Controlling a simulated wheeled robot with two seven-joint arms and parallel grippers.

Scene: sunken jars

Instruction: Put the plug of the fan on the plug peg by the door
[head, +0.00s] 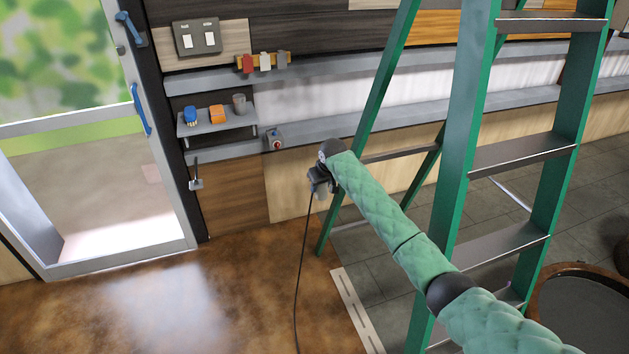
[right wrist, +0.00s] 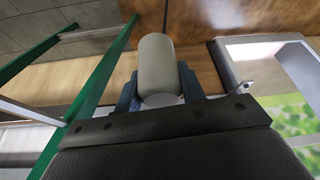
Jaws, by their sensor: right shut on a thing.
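My right gripper (head: 319,183) is at the end of the green padded arm, in front of the wood wall panel. In the right wrist view its fingers (right wrist: 157,95) are shut on a pale grey rounded plug (right wrist: 157,65). A dark cord (head: 302,265) hangs from the gripper to the floor. The plug peg (head: 196,183) is a small grey bracket with a thin dark upright, low on the wall right of the door. A small light bracket there shows in the right wrist view (right wrist: 240,87). The gripper is right of the peg and apart from it. The fan and my left gripper are not in view.
A green stepladder (head: 460,150) stands close to the right of my arm. A small shelf (head: 218,124) holds blue and orange things and a grey mug, above a red-button box (head: 273,142). The glass door (head: 95,150) is at left. The brown floor before it is clear.

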